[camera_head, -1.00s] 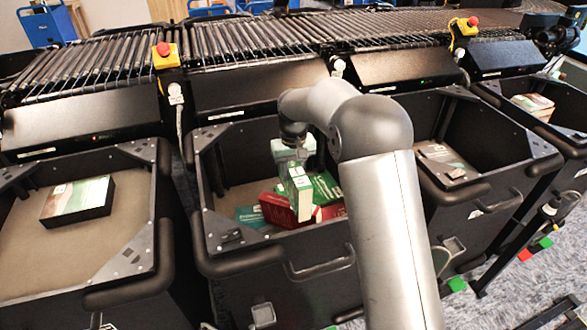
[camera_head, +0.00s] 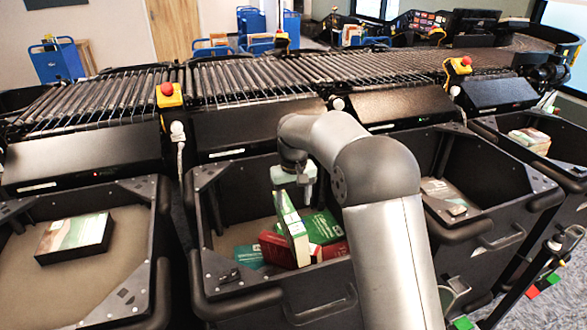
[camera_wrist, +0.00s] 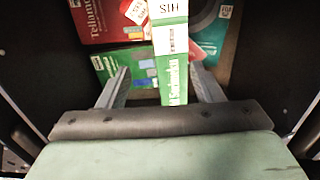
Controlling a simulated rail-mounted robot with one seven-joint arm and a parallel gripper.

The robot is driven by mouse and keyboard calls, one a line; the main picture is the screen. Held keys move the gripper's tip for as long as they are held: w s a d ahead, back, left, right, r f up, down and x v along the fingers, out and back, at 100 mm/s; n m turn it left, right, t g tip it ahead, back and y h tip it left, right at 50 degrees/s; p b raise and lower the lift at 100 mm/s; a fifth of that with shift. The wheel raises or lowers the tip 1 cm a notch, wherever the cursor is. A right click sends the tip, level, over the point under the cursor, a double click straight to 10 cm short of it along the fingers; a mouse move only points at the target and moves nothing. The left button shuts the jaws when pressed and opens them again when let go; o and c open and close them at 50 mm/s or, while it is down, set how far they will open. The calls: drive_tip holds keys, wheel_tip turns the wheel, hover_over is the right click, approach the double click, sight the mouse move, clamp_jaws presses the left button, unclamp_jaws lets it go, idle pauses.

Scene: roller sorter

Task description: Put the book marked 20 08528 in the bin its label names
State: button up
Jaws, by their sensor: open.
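My gripper (camera_head: 296,181) is inside the middle bin (camera_head: 205,235), above a pile of books. In the wrist view my gripper (camera_wrist: 161,88) has its two fingers apart. A white-and-green book (camera_head: 292,225) stands tilted on the pile just below my gripper. Its spine (camera_wrist: 171,60) shows between the fingers, with a clear gap on each side. It leans near a green book (camera_head: 318,227) and a red book (camera_head: 277,248). A teal book (camera_head: 248,256) lies to the left. The number 20 08528 cannot be read on any label.
A left bin (camera_head: 160,250) holds one flat book (camera_head: 75,236). Two bins to the right hold a few books. Black chutes and a roller conveyor (camera_head: 250,82) with red stop buttons run behind the bins. Bin walls surround my gripper closely.

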wheel_tip(320, 180, up, 14)
drive_tip(key=shift+f, duration=0.25)
idle(0.6)
drive_tip(key=s+d+m, duration=0.1)
drive_tip(key=s+d, duration=0.6)
drive_tip(key=s, duration=0.1)
drive_tip(key=s+d+f+m, duration=0.1)
drive_tip(key=s+d+f, duration=0.2)
drive_tip(key=s, duration=0.6)
drive_tip(key=s+d+f+m, duration=0.1)
drive_tip(key=s+d+f, duration=0.3)
drive_tip(key=s, duration=0.5)
drive_tip(key=s+d+f+m, duration=0.1)
drive_tip(key=s+d+f, duration=0.2)
drive_tip(key=s, duration=0.6)
drive_tip(key=shift+s+d+f, duration=0.15)
drive_tip(key=shift+s+f, duration=0.25)
drive_tip(key=shift+f, duration=0.15)
